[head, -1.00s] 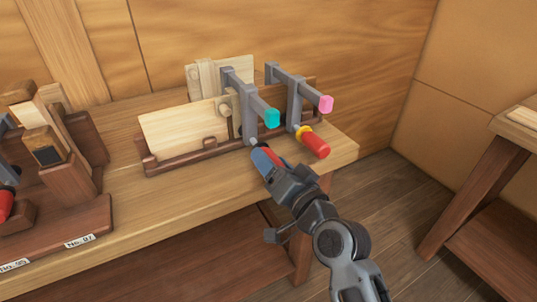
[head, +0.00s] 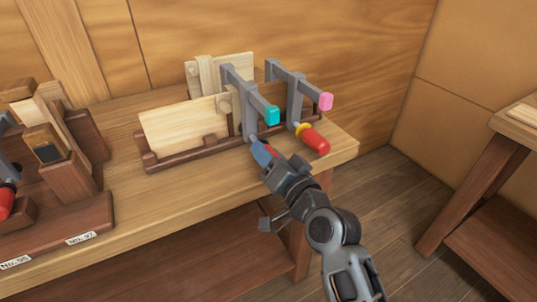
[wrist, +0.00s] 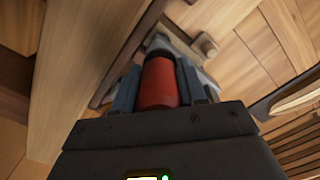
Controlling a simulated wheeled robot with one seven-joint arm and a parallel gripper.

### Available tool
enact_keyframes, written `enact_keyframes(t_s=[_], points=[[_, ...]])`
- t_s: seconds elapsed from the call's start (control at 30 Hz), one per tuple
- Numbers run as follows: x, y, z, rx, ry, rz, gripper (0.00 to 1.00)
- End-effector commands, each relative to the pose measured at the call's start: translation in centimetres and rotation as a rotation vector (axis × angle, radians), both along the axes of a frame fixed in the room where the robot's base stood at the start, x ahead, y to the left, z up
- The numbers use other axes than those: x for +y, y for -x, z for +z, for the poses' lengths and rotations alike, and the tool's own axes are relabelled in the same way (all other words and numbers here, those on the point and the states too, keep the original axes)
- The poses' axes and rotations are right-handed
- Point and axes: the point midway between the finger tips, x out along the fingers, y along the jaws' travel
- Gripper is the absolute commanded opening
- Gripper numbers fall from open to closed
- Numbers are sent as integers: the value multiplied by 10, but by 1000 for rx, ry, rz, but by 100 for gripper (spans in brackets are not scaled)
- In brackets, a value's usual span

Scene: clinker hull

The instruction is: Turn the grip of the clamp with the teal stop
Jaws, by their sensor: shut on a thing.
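The clamp with the teal stop (head: 272,115) stands on the bench with a grey frame (head: 248,112), at the wooden rack. Its red grip (wrist: 160,84) shows between the fingers in the wrist view. My gripper (head: 264,153) is shut on this grip, below the teal stop and in front of the rack. In the head view the fingers hide most of the grip. A second clamp beside it, to the right, has a pink stop (head: 326,101) and a red grip (head: 314,140) with a yellow collar (head: 302,129). My gripper is apart from that one.
The rack (head: 165,163) holds pale boards (head: 185,128) behind and left of the clamps. Another wooden stand (head: 75,225) with labels is at the left of the bench (head: 125,195). Another table (head: 485,170) is at the right, with open floor between.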

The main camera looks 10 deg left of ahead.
Motion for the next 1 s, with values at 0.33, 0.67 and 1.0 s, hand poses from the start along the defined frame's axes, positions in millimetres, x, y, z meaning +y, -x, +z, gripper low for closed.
enact_keyframes(t_s=[0.33,0.67,1.0], points=[[0,0,-1,-16,23,0,10],[1,0,-4,-128,185,-4,10],[1,1,-3,-287,423,-10,10]])
